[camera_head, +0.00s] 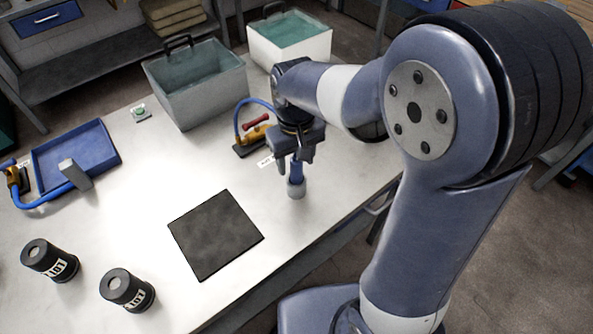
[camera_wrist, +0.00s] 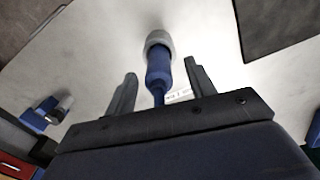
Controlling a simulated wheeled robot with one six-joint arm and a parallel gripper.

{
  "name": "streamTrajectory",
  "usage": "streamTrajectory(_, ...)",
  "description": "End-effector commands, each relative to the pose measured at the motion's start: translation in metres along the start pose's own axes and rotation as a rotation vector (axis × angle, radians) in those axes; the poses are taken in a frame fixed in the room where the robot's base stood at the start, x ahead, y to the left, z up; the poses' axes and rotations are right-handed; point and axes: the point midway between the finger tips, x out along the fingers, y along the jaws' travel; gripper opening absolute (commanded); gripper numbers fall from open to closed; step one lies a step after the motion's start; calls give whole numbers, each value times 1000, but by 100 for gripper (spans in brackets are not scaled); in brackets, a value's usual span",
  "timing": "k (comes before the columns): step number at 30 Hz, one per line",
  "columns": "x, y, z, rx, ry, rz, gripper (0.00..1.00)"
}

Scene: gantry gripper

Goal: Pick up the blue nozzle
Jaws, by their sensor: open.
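The blue nozzle (camera_head: 297,172) stands upright with its lower end in a small grey round holder (camera_head: 296,190) on the white table. In the wrist view the nozzle (camera_wrist: 159,75) appears between the two dark fingers, with the grey holder (camera_wrist: 158,40) beyond it. My gripper (camera_head: 290,163) points down over the nozzle. Its fingers (camera_wrist: 161,69) are open on either side, with visible gaps to the nozzle. My gripper partly hides the nozzle's upper part in the head view.
A dark square mat (camera_head: 215,235) lies left of the nozzle. A red-handled valve with a blue hose (camera_head: 255,132) stands close behind. Bare table surrounds the holder.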

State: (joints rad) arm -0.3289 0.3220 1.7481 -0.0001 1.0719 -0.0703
Motion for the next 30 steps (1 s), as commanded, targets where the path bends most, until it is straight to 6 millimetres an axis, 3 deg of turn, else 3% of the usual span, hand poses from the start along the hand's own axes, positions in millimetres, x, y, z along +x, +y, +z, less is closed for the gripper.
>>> streamTrajectory(6,27,1,1,0,-3,0,52)
streamTrajectory(14,30,1,0,1,1,0,52)
streamTrajectory(30,30,1,0,1,1,0,9)
